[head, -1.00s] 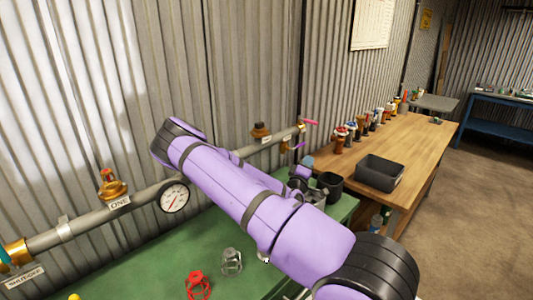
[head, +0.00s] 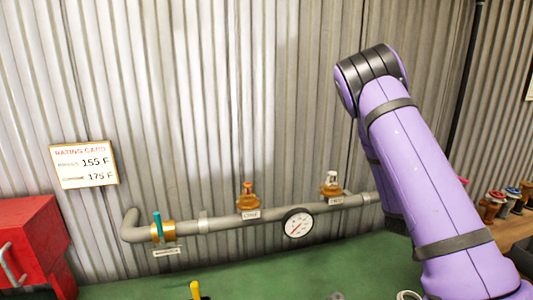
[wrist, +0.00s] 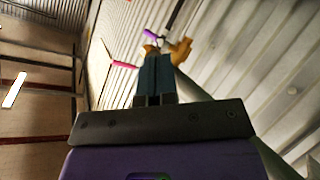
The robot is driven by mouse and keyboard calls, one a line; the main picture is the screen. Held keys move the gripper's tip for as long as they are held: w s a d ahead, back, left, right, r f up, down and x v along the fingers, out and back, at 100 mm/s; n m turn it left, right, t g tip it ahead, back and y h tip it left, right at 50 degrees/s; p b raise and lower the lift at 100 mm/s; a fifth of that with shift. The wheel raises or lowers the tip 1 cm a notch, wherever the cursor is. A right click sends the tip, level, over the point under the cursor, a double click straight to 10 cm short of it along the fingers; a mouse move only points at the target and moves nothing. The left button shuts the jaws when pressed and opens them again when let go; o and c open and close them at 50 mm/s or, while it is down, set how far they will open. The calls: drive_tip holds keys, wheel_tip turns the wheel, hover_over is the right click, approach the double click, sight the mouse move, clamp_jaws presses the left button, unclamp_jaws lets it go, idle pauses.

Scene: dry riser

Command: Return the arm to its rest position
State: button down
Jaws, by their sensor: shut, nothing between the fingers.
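My purple arm stands raised on the right side of the head view, its black-banded elbow against the corrugated wall. My gripper (wrist: 155,75) shows in the wrist view with its two dark fingers together and nothing between them. It is hidden behind the arm in the head view. In the wrist view, a pink handle (wrist: 125,65), a purple handle (wrist: 151,34) and a brass fitting (wrist: 181,50) appear beyond the fingertips. I cannot tell how far they are from the fingers.
A grey pipe (head: 222,224) runs along the wall with a teal-handled valve (head: 159,228), two brass fittings and a gauge (head: 298,223). A rating card (head: 84,164) hangs at left above a red box (head: 35,245). The green bench (head: 265,268) is below; several valves stand at right.

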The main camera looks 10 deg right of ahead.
drive_tip(key=s+a+r+n+t+y, duration=0.1)
drive_tip(key=s+a+r+y, duration=0.1)
drive_tip(key=a+r+y, duration=0.6)
drive_tip(key=s+a+r+n+t+y, duration=0.1)
drive_tip(key=s+a+r+y, duration=0.15)
drive_tip(key=a+r, duration=1)
drive_tip(key=s+a+r+n, duration=0.1)
drive_tip(key=s+a+r, duration=0.2)
drive_tip(key=s, duration=0.4)
drive_tip(key=s+a+r+n+g+y, duration=0.1)
drive_tip(key=s+a, duration=0.3)
drive_tip(key=s, duration=0.4)
drive_tip(key=s+a+r+n, duration=0.1)
drive_tip(key=s+a+r, duration=0.3)
drive_tip(key=s, duration=0.3)
drive_tip(key=shift+s+a+r+g, duration=0.15)
drive_tip(key=shift+s+r+g, duration=0.15)
drive_tip(key=shift+s, duration=0.05)
drive_tip(key=shift+w+y, duration=0.1)
drive_tip(key=shift+y, duration=0.15)
